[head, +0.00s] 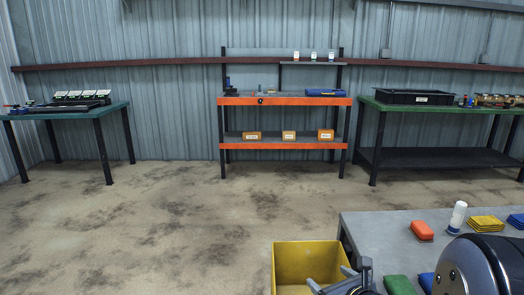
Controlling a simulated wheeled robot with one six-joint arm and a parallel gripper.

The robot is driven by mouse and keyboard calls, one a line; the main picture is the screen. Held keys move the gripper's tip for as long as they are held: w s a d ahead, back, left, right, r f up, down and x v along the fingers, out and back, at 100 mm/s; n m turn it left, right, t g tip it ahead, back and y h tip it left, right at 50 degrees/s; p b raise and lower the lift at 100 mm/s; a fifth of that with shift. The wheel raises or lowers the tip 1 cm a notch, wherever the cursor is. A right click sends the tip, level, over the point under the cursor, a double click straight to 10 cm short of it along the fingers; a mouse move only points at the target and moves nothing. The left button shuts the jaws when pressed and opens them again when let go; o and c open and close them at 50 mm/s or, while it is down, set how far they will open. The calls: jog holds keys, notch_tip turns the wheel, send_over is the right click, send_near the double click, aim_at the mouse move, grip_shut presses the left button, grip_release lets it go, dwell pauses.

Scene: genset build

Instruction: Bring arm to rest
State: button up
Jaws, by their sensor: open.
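My gripper (338,280) shows at the bottom edge, in front of the yellow bin (306,248), with its grey jaws apart. I see nothing between the jaws, though the lower part of the gripper is cut off by the picture edge. A rounded black and silver link of my arm (478,266) fills the bottom right corner and hides part of the grey table (385,235).
On the grey table are an orange block (422,231), a white bottle (457,217), a yellow stack (487,224), a green block (399,285) and blue items (516,221). An orange-shelved workbench (285,101) and two green-topped tables stand along the wall. The concrete floor at left is clear.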

jog(key=p+v, duration=0.1)
jog(key=v, duration=0.5)
jog(key=b+x, duration=0.2)
jog(key=x, duration=0.9)
notch_tip(320, 180, up, 11)
jog(key=s+p, duration=0.1)
jog(key=p, duration=1.7)
jog(key=shift+a+f+p, duration=0.2)
jog(key=shift+p, duration=0.1)
jog(key=shift+s+r+p, duration=0.1)
jog(key=shift+s+p, duration=0.05)
jog(key=shift+p, duration=0.3)
